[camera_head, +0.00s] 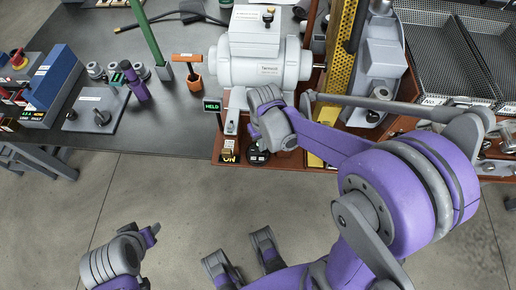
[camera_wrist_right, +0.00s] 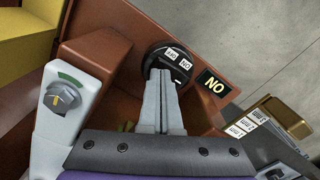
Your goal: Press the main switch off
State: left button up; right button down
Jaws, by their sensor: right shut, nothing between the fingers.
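The main switch (camera_wrist_right: 155,57) is a round black housing with two small white-labelled buttons, on the brown panel in the right wrist view. It also shows in the head view as a dark disc (camera_head: 258,158) at the panel's front edge. A yellow "ON" sign (camera_wrist_right: 214,85) stands beside it, upside down in the wrist view. My right gripper (camera_wrist_right: 160,78) is shut and empty, its tips at the near edge of the switch, partly covering it. I cannot tell whether they touch. Part of my left arm shows low at the left in the head view; its finger state is unclear.
A grey knob on a pale box (camera_wrist_right: 65,98) is left of the fingers; a brass block (camera_wrist_right: 280,115) is at right. The white roaster drum (camera_head: 262,68) and a "HELD" display (camera_head: 212,106) are close by. Floor in front is clear.

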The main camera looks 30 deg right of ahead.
jog(key=shift+f+b, duration=0.3)
jog(key=shift+f, duration=0.15)
jog(key=shift+r+p, duration=2.7)
jog(key=shift+r, duration=0.85)
jog(key=s+a+r+t+p, duration=0.3)
jog(key=s+r+t+p, duration=0.2)
jog(key=s+r, duration=0.4)
jog(key=v, duration=0.3)
jog(key=shift+w+p, duration=0.25)
jog(key=shift+p, duration=0.15)
